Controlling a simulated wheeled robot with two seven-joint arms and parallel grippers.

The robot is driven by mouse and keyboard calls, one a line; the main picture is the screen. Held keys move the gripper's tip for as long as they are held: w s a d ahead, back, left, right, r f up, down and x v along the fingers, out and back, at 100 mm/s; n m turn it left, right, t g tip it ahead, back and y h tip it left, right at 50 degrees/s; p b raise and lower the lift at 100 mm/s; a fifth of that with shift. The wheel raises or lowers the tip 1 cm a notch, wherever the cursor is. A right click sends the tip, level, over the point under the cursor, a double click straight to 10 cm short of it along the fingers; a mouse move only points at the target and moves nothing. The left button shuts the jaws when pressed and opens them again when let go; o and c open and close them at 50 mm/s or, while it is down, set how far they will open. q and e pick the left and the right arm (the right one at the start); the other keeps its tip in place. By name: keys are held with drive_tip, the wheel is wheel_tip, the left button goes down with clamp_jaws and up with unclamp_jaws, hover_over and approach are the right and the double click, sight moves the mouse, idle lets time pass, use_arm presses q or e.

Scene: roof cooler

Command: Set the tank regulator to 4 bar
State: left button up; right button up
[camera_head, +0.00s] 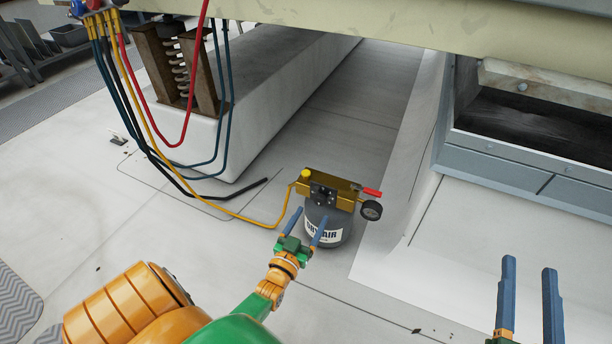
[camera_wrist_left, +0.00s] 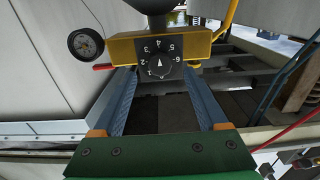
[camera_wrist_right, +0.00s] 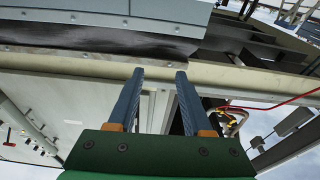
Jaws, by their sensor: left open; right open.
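The tank regulator (camera_head: 340,183) is a brass-coloured block on a grey tank (camera_head: 326,238) labelled "AIR" at its visible end. It has a yellow cap, a red lever (camera_head: 372,192) and a round gauge (camera_head: 371,210). In the left wrist view the picture is inverted, and the regulator's black dial knob (camera_wrist_left: 160,62) shows numbers 1 to 6 around a small white pointer directed toward the picture's top, where the 4 is. My left gripper (camera_head: 311,213) is open, its fingertips in front of the knob, apparently not gripping it. My right gripper (camera_head: 529,264) is open and empty, far from the regulator.
A yellow hose (camera_head: 250,217) runs from the regulator to hanging hoses at upper left. A white plinth (camera_head: 280,90) with a spring mount stands behind. A grey cabinet unit (camera_head: 500,170) is at right, with a beam overhead.

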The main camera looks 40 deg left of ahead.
use_arm(q)
drive_tip(key=v, duration=0.2)
drive_tip(key=shift+s, duration=0.3)
use_arm(e)
drive_tip(key=f+g, duration=0.1)
drive_tip(key=f, duration=0.1)
drive_tip(key=f+g+h, duration=0.1)
drive_tip(key=f, duration=0.1)
drive_tip(key=f+g, duration=0.1)
drive_tip(key=f, duration=0.1)
drive_tip(key=shift+s+d, duration=0.1)
drive_tip(key=shift+d, duration=0.3)
